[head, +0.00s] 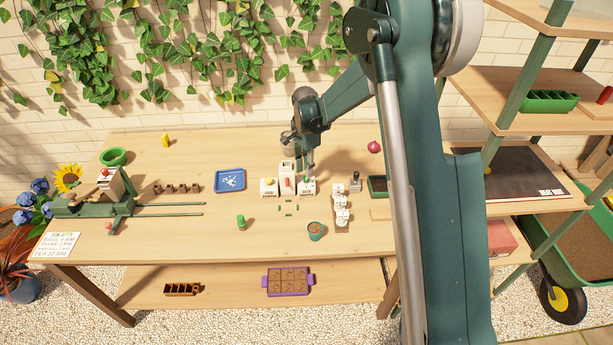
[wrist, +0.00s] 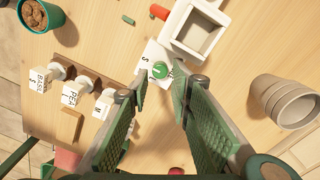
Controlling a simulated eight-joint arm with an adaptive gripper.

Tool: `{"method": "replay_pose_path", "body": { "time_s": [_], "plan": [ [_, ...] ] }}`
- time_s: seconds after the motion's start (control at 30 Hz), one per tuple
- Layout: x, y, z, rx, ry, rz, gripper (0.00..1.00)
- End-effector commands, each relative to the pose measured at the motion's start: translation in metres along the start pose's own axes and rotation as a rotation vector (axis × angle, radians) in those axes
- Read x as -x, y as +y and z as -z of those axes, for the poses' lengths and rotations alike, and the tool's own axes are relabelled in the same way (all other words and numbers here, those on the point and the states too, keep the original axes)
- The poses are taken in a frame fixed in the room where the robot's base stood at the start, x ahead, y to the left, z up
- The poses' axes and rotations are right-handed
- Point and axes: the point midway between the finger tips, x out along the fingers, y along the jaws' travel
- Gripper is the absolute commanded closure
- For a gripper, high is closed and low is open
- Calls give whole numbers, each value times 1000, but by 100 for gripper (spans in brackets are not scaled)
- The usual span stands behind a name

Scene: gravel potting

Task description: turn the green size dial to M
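The green size dial (wrist: 160,70) sits on a small white base (wrist: 152,58) in the wrist view. A letter S is printed on the base beside it; I cannot read an M or the dial's setting. My gripper (wrist: 161,84) is open, with one finger on each side of the dial. I cannot tell whether the pads touch it. In the head view my gripper (head: 308,171) points down at the white dial base (head: 307,188), and the dial is mostly hidden there by the gripper.
A white square hopper (wrist: 198,29) with a red part stands close by. Labelled white stamps (wrist: 75,94) stand on a wooden rack. A blue tray (head: 230,180) lies left on the table.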

Motion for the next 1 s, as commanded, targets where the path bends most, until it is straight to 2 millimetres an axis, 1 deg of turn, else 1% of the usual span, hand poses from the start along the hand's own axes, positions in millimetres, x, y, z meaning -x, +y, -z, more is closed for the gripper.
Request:
{"method": "replay_pose_path", "body": {
  "time_s": [0.1,0.3,0.43,0.7,0.73,0.8,0.87,1.0],
  "plan": [
    [-15,0,0,0,0,0,78],
    [-31,0,0,0,0,0,78],
    [-36,0,0,0,0,0,78],
    [-36,0,0,0,0,0,78],
    [-36,0,0,0,0,0,81],
    [-36,0,0,0,0,0,90],
    [-36,0,0,0,0,0,97],
    [-36,0,0,2,0,0,97]
  ]
}}
